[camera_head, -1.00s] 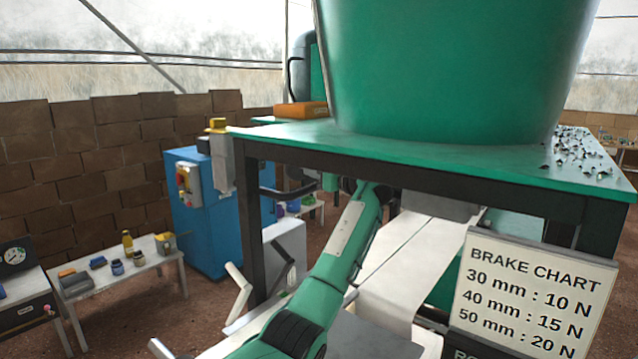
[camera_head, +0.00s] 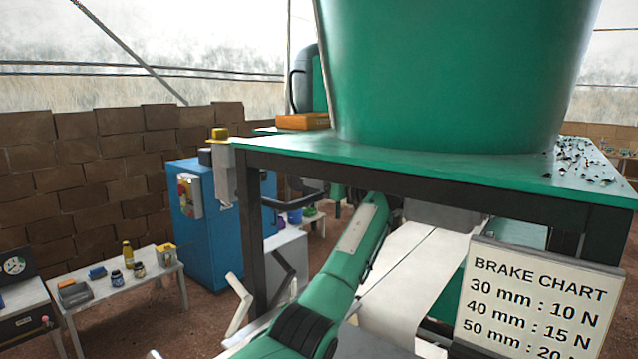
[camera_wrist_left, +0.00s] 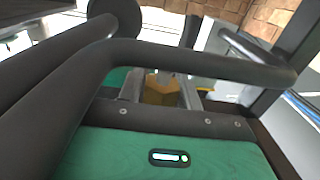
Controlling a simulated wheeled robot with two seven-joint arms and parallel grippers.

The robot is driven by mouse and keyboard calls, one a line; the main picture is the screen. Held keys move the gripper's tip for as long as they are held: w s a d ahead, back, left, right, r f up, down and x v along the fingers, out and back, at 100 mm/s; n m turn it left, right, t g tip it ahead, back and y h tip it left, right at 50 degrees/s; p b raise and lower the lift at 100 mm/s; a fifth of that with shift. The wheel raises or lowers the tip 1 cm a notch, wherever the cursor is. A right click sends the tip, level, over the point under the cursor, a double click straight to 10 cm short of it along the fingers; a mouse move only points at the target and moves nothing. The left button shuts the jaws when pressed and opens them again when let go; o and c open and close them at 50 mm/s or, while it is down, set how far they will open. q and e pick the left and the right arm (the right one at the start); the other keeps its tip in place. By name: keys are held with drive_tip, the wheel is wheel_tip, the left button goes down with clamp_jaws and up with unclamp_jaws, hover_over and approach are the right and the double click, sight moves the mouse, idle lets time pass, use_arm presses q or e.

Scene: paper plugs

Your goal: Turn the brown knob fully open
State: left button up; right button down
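In the left wrist view, a brownish-yellow faceted piece, which looks like the brown knob (camera_wrist_left: 162,90), shows between the two grey fingers of my left gripper (camera_wrist_left: 161,93). The fingers stand on either side of it with no clear gap, but I cannot tell whether they press on it. A dark curved bar crosses just in front and hides part of the scene. In the head view my green left arm reaches under the green table; its gripper is hidden or too unclear there, and I cannot make out the knob. My right gripper is not in view.
The green table (camera_head: 400,165) carries a big green tub (camera_head: 450,80). A brake chart sign (camera_head: 535,300) hangs at its front right. A pale strip (camera_head: 405,275) runs beneath. A blue cabinet (camera_head: 205,215) and a low bench (camera_head: 110,285) with small jars stand left.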

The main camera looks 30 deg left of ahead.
use_arm(q)
drive_tip(key=shift+o, duration=1.1)
drive_tip(key=shift+m+t, duration=0.3)
drive_tip(key=shift+t, duration=0.2)
